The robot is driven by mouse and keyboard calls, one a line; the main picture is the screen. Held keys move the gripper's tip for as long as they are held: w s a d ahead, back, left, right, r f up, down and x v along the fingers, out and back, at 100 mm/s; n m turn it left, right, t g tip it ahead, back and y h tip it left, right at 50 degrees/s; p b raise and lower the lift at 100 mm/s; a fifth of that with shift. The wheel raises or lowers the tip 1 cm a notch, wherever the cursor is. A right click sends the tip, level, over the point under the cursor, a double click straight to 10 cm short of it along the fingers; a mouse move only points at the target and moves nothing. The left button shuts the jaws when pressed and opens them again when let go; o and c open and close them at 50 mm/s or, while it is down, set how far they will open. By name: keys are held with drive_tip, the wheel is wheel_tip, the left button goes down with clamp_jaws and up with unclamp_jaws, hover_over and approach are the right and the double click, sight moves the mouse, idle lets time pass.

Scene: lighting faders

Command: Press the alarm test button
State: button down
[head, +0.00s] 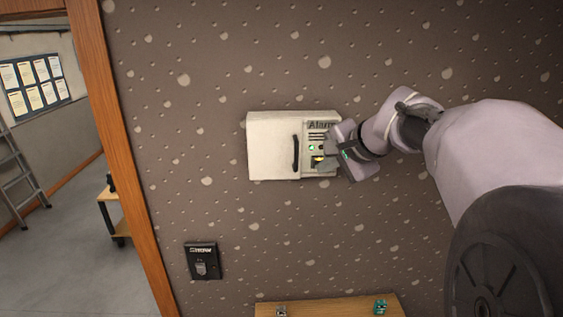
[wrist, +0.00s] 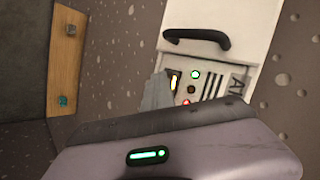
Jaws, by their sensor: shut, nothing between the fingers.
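The alarm unit is a white box (head: 272,146) on the wall, with a narrow panel (head: 321,131) labelled "Alarm" at its right. I cannot read which one is the test button. My gripper (head: 325,164) is shut and empty, with its tips (wrist: 158,90) close to the yellow-orange piece. I cannot tell whether they touch it. The gripper hides part of the panel.
A black handle (head: 295,153) sticks out from the white part beside the panel. A black wall switch (head: 202,260) is lower left. A wooden board (head: 340,304) with small fittings is below. An open doorway lies left, past a wooden frame (head: 110,120).

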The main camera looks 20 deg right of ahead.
drive_tip(key=shift+s, duration=0.15)
drive_tip(key=shift+s+a+b, duration=0.2)
drive_tip(key=shift+s+b, duration=0.15)
drive_tip(key=shift+s, duration=0.2)
drive_tip(key=shift+s+a+b, duration=0.25)
drive_tip(key=shift+s+b, duration=0.1)
drive_tip(key=shift+s, duration=0.45)
drive_tip(key=shift+s+a+b, duration=0.2)
drive_tip(key=shift+s+b, duration=0.2)
drive_tip(key=shift+s, duration=0.4)
drive_tip(key=shift+s+a+b, duration=0.25)
drive_tip(key=shift+s+b, duration=0.1)
drive_tip(key=shift+s, duration=0.45)
